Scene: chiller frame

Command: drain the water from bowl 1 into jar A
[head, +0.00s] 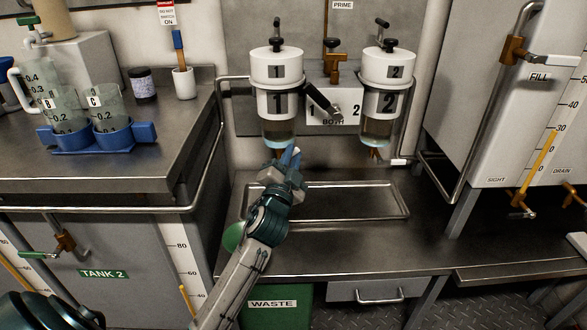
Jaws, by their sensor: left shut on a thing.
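Bowl 1 (279,132) hangs under the white filter head marked 1 (277,68), with pale liquid low in its clear part. My left gripper (291,158) is directly below bowl 1, shut at its drain cock (276,151); the jaws hide most of the cock. I cannot see any stream of water. Jars B (62,112) and C (108,111) stand in a blue rack (93,137) on the left counter. No jar marked A can be made out. My right gripper is not in view.
Bowl 2 (377,132) hangs to the right with its own cock (375,154). A selector lever (322,103) sits between the bowls. A shallow metal tray (350,203) lies below, its visible part empty. A green waste bin (272,308) stands under the counter edge.

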